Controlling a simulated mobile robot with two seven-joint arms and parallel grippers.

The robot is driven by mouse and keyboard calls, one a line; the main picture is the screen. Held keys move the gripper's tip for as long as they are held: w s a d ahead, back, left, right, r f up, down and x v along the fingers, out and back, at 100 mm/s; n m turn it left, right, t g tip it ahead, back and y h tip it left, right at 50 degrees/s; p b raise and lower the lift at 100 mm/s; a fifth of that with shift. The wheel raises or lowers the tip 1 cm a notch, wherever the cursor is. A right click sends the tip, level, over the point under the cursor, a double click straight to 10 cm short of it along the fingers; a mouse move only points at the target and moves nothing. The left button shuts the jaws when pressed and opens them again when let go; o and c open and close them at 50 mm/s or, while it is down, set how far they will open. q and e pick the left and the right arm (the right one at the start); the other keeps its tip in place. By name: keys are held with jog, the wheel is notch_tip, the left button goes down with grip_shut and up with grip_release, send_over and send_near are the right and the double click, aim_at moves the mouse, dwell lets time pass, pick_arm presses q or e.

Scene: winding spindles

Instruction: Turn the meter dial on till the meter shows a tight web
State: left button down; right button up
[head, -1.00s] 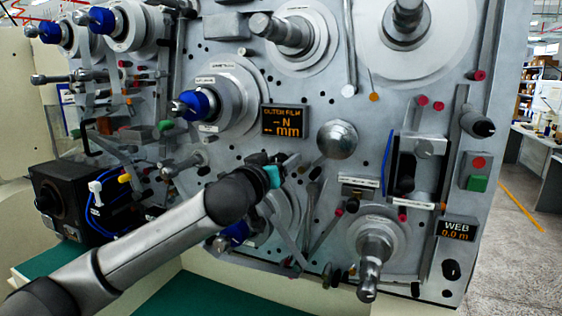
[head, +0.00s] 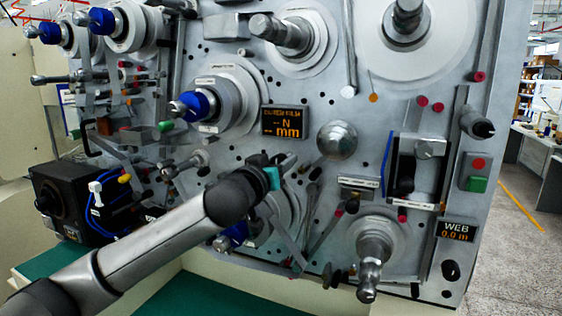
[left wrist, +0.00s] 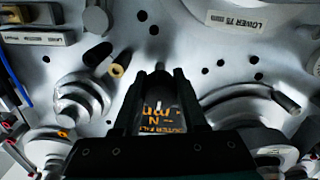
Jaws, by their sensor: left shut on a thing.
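The meter (head: 284,121) is a dark box with orange text on the grey panel. It shows dashes before N and mm; its top line is too small to read surely. It also shows upside down between my fingers in the left wrist view (left wrist: 158,122). My left gripper (head: 289,162) is just below the meter in the head view. It is shut on a dark rounded knob (left wrist: 159,86), which looks like the meter dial, with a small white mark near it. The fingers hide most of the dial. My right gripper is not in view.
A blue-tipped spindle (head: 194,104) stands left of the meter, and a domed metal knob (head: 337,139) is at its right. A WEB display (head: 456,230) reads 0.0 m. Several spindles and rods stick out around my left arm.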

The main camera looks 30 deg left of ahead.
pick_arm(q)
jog(key=m+p, duration=0.2)
jog(key=m, duration=0.2)
jog(key=shift+m+p, duration=1.05)
jog(key=shift+m, duration=0.45)
jog(key=shift+c, duration=2.3)
grip_release()
